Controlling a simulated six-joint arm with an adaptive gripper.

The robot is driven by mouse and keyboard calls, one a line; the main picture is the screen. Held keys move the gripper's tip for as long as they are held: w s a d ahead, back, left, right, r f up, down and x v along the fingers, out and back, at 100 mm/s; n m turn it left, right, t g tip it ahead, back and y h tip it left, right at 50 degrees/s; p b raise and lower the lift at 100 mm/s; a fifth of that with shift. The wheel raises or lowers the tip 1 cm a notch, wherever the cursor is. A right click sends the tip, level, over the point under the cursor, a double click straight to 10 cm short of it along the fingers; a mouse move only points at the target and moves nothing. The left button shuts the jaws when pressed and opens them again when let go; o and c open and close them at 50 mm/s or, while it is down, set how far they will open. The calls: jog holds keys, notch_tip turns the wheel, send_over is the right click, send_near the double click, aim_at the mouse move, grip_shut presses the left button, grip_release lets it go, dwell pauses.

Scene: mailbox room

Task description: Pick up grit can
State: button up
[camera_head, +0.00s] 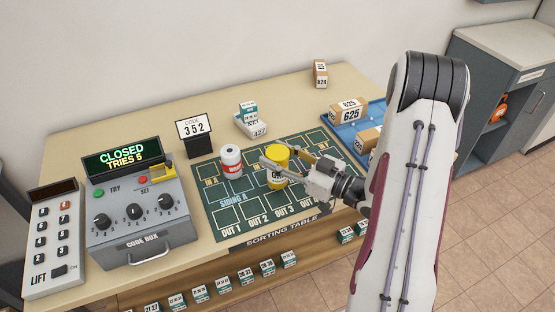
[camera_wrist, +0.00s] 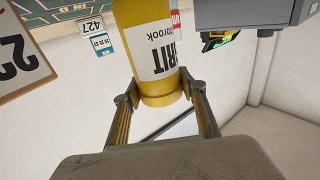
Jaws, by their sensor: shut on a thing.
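The grit can is a yellow can with a white label (camera_head: 277,153), standing on the green sorting mat (camera_head: 224,214) or just above it; I cannot tell which. My gripper (camera_head: 277,163) reaches in from the right and is shut on the can, one finger on each side. In the wrist view the yellow can (camera_wrist: 152,45) fills the middle, upside down, with part of "GRIT" readable on its label. The gripper's fingers (camera_wrist: 162,108) flank its yellow end.
A white can with a red label (camera_head: 231,163) stands close left of the grit can. Small boxes (camera_head: 251,126) and a code sign (camera_head: 194,130) are behind. A blue tray (camera_head: 345,130) with boxes is at right. The code box (camera_head: 135,215) and lift keypad (camera_head: 53,240) stand left.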

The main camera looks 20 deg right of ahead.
jog(key=shift+r, duration=4.05)
jog(key=shift+f, duration=0.1)
